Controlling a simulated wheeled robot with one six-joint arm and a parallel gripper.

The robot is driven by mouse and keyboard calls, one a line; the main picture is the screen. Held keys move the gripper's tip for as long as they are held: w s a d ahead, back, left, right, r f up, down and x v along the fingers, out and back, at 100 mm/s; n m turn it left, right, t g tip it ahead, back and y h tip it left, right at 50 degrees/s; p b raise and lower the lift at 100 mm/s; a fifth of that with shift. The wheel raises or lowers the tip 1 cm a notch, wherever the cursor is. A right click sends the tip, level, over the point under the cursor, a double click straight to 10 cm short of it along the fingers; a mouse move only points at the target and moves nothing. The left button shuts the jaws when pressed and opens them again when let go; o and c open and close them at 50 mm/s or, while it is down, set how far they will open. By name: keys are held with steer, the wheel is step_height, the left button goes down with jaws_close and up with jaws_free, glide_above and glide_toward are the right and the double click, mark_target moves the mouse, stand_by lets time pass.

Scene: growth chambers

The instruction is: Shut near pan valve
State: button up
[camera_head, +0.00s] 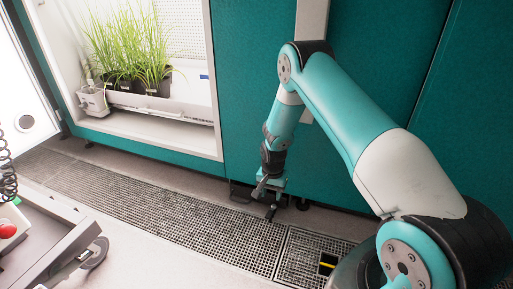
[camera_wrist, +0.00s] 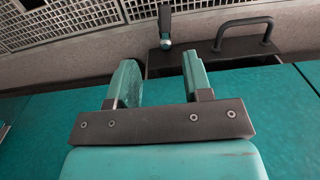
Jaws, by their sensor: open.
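In the wrist view a small valve with a dark lever (camera_wrist: 165,21) and a round metal end sits at the front edge of a dark pan (camera_wrist: 212,50). The lever points straight out from the pan toward the floor grating. My gripper (camera_wrist: 158,72) is open, its two teal fingers apart with nothing between them. The valve lies just beyond the fingertips, roughly in line with the gap; I see no contact. In the head view my gripper (camera_head: 268,190) is low at the foot of the teal cabinet, by a small dark part (camera_head: 271,212) that looks like the lever.
A black bar handle (camera_wrist: 245,31) stands on the pan, right of the valve in the wrist view. A floor grating (camera_head: 170,215) runs along the cabinet front. A growth chamber with potted grass (camera_head: 130,50) is at upper left. A cart (camera_head: 45,240) stands lower left.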

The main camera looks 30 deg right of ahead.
steer(key=a+r+n+p, duration=0.1)
steer(key=a+r+p, duration=0.1)
steer(key=r, duration=0.7)
steer(key=a+r+n+p, duration=0.1)
steer(key=a+r, duration=0.3)
steer(key=r, duration=0.4)
steer(key=shift+r+n+y+p, duration=0.4)
steer(key=shift+p, duration=0.5)
steer(key=shift+s, duration=0.1)
